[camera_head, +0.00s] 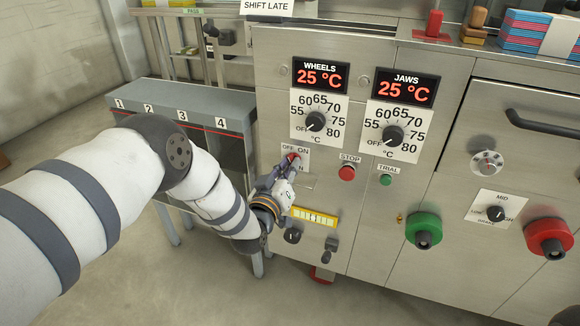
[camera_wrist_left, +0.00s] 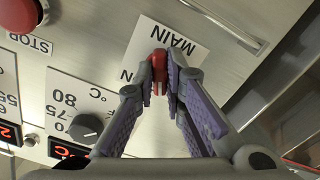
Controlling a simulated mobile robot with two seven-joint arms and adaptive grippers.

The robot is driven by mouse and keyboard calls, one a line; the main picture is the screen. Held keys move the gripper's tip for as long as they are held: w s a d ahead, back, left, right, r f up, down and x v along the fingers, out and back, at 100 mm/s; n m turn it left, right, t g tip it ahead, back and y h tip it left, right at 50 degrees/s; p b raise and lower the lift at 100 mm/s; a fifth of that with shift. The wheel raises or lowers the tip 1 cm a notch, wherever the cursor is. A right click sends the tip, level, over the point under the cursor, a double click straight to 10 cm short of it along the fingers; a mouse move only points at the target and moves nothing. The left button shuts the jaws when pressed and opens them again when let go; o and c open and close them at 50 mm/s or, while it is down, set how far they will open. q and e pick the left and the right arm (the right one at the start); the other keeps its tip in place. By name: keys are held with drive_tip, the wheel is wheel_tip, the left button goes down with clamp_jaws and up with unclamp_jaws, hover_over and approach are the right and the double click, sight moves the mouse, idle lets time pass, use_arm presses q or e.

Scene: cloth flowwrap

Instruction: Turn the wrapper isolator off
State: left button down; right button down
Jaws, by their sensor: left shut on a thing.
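The wrapper isolator is a small red handle (camera_head: 293,158) on a white plate marked OFF and ON, at the left of the steel front panel. In the left wrist view the red handle (camera_wrist_left: 159,66) stands between the fingertips, beside a plate (camera_wrist_left: 178,40) reading MAIN. My left gripper (camera_head: 287,167) is shut on this handle, with a finger on each side of it (camera_wrist_left: 164,78). The fingers hide part of the handle and its plate, so I cannot tell which mark it points to. My right gripper is not in view.
Right of the isolator are a red STOP button (camera_head: 347,173) and a green TRIAL button (camera_head: 385,180). Above are the WHEELS dial (camera_head: 316,121) and JAWS dial (camera_head: 393,135), both displays reading 25 °C. A numbered grey table (camera_head: 185,98) stands left, behind my left arm.

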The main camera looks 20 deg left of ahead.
use_arm(q)
drive_tip(key=shift+f+n, duration=0.1)
drive_tip(key=shift+n, duration=1.8)
drive_tip(key=c, duration=1.7)
unclamp_jaws()
drive_tip(key=shift+o, duration=0.2)
drive_tip(key=s, duration=1.2)
drive_tip(key=shift+a, duration=0.2)
